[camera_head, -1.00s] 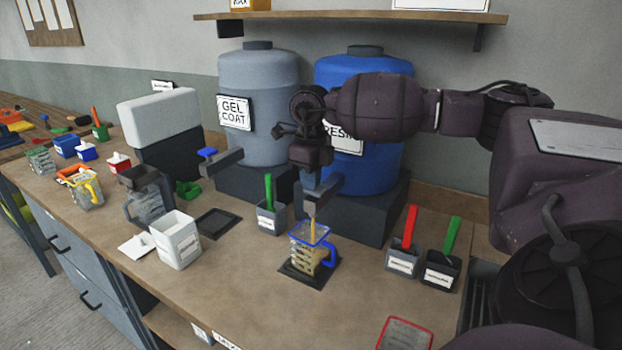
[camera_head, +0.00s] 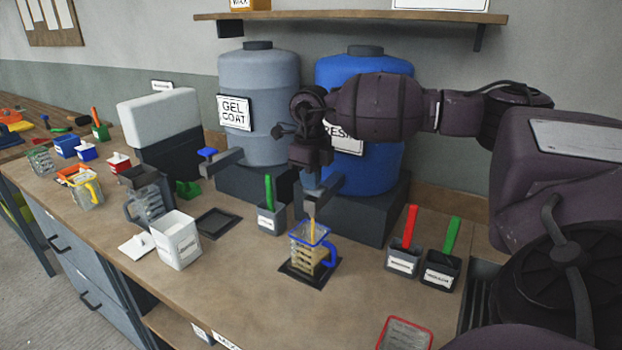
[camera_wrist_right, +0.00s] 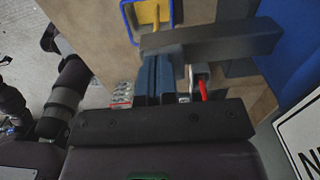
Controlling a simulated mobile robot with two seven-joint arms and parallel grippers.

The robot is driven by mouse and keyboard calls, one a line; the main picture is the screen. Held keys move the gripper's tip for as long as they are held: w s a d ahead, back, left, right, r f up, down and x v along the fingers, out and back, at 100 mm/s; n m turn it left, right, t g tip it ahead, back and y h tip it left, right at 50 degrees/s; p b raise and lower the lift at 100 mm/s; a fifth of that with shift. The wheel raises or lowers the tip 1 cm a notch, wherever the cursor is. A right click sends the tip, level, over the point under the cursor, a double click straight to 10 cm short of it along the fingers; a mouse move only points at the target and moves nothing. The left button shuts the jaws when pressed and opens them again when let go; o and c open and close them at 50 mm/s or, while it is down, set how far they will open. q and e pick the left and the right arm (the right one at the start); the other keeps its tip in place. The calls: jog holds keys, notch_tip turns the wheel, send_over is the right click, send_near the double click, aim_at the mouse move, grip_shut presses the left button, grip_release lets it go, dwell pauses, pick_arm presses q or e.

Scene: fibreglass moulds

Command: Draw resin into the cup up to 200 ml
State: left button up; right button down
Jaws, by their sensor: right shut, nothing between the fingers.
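The blue resin drum (camera_head: 365,75) stands on a dark block at the back, its label partly behind my right arm. Its tap (camera_head: 325,190) reaches forward over the cup (camera_head: 313,248), a clear cup with blue rim and handle standing on a black pad (camera_head: 297,274). A yellow-amber stream (camera_head: 313,226) runs from the tap into the cup, which holds amber liquid; I cannot read its level against the marks. My right gripper (camera_head: 314,183) is shut and empty at the tap. The right wrist view shows its fingers (camera_wrist_right: 157,78) beside the tap bar (camera_wrist_right: 215,44) and the cup's blue rim (camera_wrist_right: 125,20).
The gel coat drum (camera_head: 258,75) with its own tap stands to the left. Small pots with a green stick (camera_head: 270,216), red stick (camera_head: 402,256) and green stick (camera_head: 441,268) flank the cup. A white tub (camera_head: 177,244) and an empty black pad (camera_head: 218,222) are left.

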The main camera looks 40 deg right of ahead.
jog(key=shift+s+a+f, duration=0.1)
jog(key=shift+s+f, duration=0.05)
jog(key=shift+f, duration=0.2)
notch_tip(320, 180, up, 5)
jog(key=p, duration=0.2)
jog(key=shift+f+p, duration=0.15)
jog(key=shift+p, duration=0.15)
notch_tip(320, 180, up, 10)
jog(key=shift+w+b, duration=0.2)
jog(key=shift+b, duration=0.15)
dwell(0.8)
